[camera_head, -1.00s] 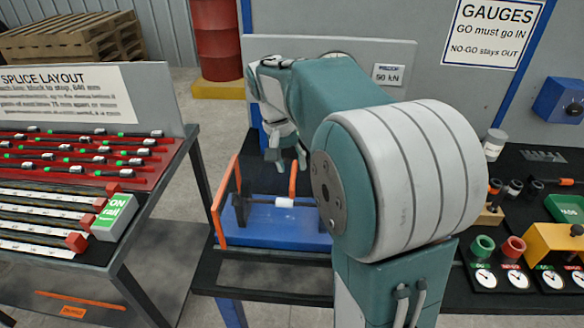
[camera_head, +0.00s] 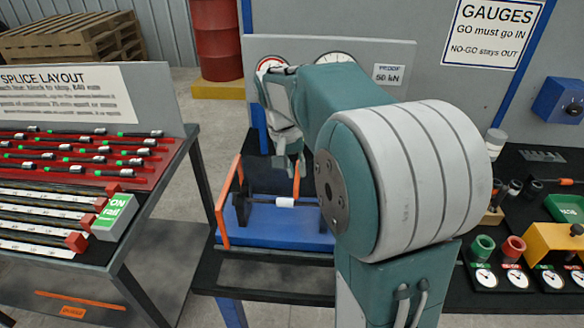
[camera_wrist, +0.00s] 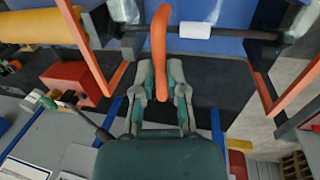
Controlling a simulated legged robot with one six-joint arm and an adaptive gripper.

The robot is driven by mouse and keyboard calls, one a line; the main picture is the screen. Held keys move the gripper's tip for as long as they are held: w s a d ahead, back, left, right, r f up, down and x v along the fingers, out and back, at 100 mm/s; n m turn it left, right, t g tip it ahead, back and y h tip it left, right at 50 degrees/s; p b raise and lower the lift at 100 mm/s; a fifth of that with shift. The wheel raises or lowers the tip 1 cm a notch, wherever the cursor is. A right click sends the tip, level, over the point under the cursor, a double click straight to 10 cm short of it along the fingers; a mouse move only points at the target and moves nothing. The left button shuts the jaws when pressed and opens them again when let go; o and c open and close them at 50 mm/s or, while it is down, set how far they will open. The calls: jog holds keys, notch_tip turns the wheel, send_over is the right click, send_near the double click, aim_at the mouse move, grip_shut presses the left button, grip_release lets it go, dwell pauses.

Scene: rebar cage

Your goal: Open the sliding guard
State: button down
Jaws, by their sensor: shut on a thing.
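The guard is an orange frame (camera_head: 221,215) over a blue test bed (camera_head: 262,236). A dark bar with a white sleeve (camera_head: 285,203) lies across the bed. My gripper (camera_head: 291,165) is above the bed's back side, pointing down. In the wrist view my gripper (camera_wrist: 164,85) is shut on an orange handle (camera_wrist: 158,45), whose end sits between the fingertips. Orange frame pieces (camera_wrist: 88,50) show to both sides there, and the white sleeve (camera_wrist: 195,30) shows beyond the handle. My arm hides the bed's right end in the head view.
A grey panel with gauges and a "50 kN" plate (camera_head: 389,74) stands behind the bed. A splice layout table (camera_head: 150,215) is to the left. A gauge bench with green and red rings (camera_head: 513,247) is to the right.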

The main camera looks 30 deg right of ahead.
jog(key=s+d, duration=0.5)
jog(key=d, duration=0.2)
jog(key=s+d, duration=0.5)
jog(key=d, duration=0.3)
jog(key=s+d, duration=0.6)
jog(key=d, duration=0.2)
jog(key=shift+d+f, duration=0.1)
jog(key=shift+d, duration=0.1)
jog(key=c, duration=0.7)
grip_release()
jog(key=shift+r, duration=0.2)
jog(key=r, duration=0.3)
jog(key=w+a+r, duration=0.1)
jog(key=r, duration=0.3)
jog(key=a+r, duration=0.1)
jog(key=r, duration=0.3)
jog(key=shift+w+r, duration=0.2)
